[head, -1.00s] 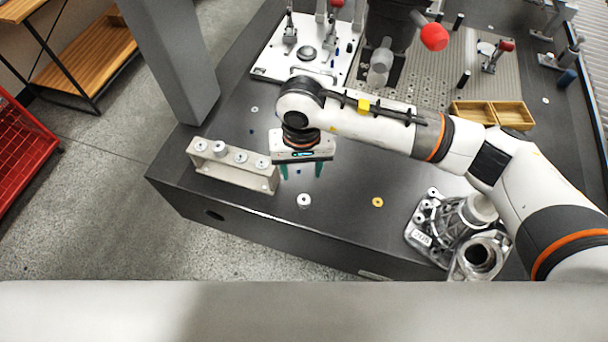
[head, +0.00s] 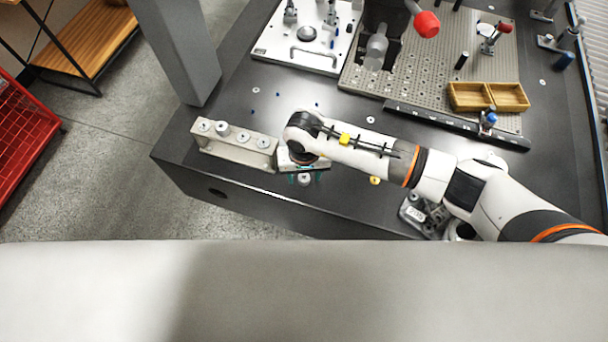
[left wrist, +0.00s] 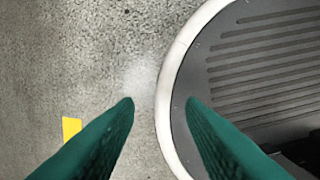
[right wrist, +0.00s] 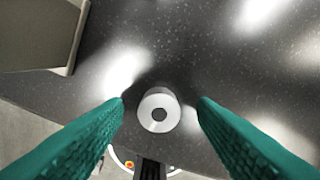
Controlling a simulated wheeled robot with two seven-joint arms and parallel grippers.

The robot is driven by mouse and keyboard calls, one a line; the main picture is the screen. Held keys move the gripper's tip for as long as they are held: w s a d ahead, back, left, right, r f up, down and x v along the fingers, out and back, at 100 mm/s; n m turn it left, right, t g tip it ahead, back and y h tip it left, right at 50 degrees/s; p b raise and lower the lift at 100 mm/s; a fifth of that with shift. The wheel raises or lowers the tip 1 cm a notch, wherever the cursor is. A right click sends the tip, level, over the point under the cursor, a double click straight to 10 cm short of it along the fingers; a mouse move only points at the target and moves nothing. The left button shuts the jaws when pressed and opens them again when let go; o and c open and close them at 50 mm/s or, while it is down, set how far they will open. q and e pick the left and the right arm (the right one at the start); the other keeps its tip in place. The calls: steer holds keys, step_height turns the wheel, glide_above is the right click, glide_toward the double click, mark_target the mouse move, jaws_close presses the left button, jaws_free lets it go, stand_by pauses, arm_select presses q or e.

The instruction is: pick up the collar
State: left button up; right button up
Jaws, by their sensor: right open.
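The collar (right wrist: 169,122) is a small pale metal ring with a central hole. In the right wrist view it stands on the dark table between the two green fingers of my right gripper (right wrist: 161,102), apart from both. In the head view the collar (head: 304,179) shows near the table's front edge, just at the fingertips of my right gripper (head: 304,178), which is open. My left gripper (left wrist: 160,103) shows two spread green fingers over the floor, with nothing between them. It is not visible in the head view.
A metal rail block (head: 236,145) with several round pieces stands left of my right gripper. A yellow ring (head: 375,180) lies to the right, beside a metal casting (head: 420,214). The front edge is close.

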steer(key=shift+c, duration=0.5)
steer(key=c, duration=0.9)
arm_select(q)
steer(key=shift+s, duration=0.55)
